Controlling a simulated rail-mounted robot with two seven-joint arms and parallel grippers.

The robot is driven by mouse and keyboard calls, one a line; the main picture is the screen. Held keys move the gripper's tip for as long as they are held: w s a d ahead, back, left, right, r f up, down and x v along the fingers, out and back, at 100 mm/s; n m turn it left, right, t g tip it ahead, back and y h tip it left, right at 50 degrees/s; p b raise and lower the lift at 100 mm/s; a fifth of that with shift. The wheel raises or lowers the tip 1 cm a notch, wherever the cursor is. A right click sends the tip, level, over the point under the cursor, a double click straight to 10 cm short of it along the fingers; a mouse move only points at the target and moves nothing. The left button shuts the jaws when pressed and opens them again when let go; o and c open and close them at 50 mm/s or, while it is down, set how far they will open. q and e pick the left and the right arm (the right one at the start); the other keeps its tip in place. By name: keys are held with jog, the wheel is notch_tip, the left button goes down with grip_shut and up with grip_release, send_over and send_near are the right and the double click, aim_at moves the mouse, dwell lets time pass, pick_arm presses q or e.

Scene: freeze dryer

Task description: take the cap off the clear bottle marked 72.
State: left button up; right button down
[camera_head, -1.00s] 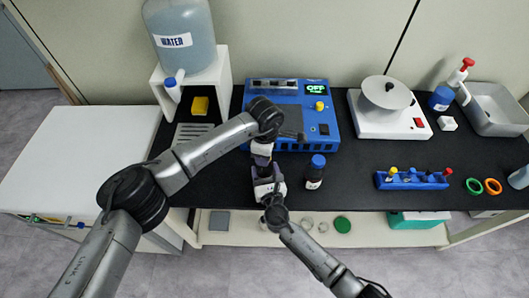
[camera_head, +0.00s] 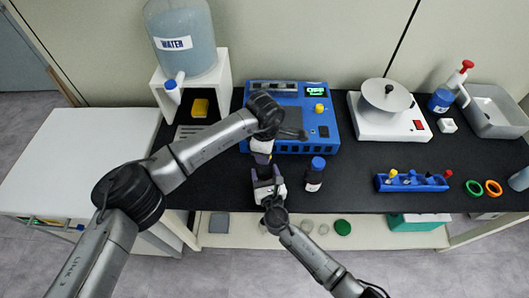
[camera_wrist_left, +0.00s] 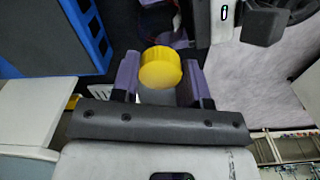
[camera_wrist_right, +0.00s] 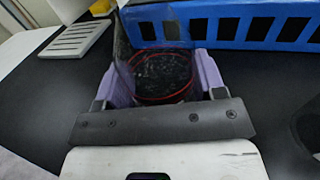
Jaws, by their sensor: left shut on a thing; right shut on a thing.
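My left gripper (camera_head: 262,158) is shut on a yellow cap (camera_wrist_left: 160,68), which sits between its purple fingers in the left wrist view. My right gripper (camera_head: 267,182) is just below it in the head view. It is shut on a clear bottle (camera_wrist_right: 160,72), whose see-through body with a red ring shows between the fingers in the right wrist view. In the head view the arms and fingers hide most of the cap and bottle. I cannot tell whether the cap touches the bottle. The marking 72 is not readable.
The blue device (camera_head: 290,140) is close behind. A blue rack (camera_head: 412,183) holds several small items at the right. The black bench (camera_head: 355,165) is clear between them.

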pick_arm(q)
jog(key=shift+r, duration=0.15)
jog(key=shift+r, duration=1.95)
pick_arm(e)
jog(key=shift+c, duration=0.7)
grip_release()
